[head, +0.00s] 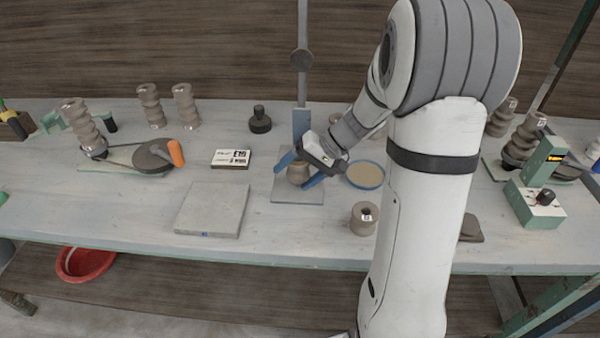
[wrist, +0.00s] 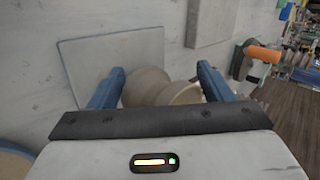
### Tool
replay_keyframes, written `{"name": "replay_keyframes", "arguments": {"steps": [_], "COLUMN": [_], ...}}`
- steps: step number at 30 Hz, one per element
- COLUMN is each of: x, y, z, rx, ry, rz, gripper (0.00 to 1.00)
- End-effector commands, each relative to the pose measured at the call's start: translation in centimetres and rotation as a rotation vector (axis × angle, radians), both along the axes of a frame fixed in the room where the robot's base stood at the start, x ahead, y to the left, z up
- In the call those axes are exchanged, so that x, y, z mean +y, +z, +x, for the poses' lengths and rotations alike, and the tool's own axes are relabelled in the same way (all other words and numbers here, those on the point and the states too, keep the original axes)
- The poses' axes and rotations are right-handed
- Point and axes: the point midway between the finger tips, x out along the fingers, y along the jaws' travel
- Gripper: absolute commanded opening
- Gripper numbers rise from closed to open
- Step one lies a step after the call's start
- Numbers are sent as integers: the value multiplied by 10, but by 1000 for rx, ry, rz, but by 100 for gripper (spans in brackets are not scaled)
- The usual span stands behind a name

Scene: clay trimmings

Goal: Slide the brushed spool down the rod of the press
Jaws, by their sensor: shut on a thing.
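A brown-grey waisted spool (head: 298,173) sits between the blue fingers of my gripper (head: 299,172), low over the press's square base plate (head: 298,196). In the wrist view, the fingers flank the same spool (wrist: 148,86), and its rounded body and paler flange show. My gripper is shut on it. I cannot tell whether the spool is around a rod or touches the plate. A second grey-brown spool (head: 364,218) stands apart at the right, near the table's front edge.
A grey slab (head: 212,209) and a labelled box (head: 231,158) lie left of the press. A blue-rimmed round dish (head: 365,175) is close to its right. Stacked spools (head: 80,122) stand far left. A green device (head: 541,185) is at right. Front table around the slab is bare.

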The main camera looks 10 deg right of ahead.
Motion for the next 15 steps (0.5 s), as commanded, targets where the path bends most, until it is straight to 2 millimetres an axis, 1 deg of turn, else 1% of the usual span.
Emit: {"name": "replay_keyframes", "arguments": {"steps": [5,6,15], "x": [0,0,-1], "y": [0,0,-1], "z": [0,0,0], "rx": [0,0,1], "ry": [0,0,-1], "rz": [0,0,-2], "gripper": [43,74,98]}}
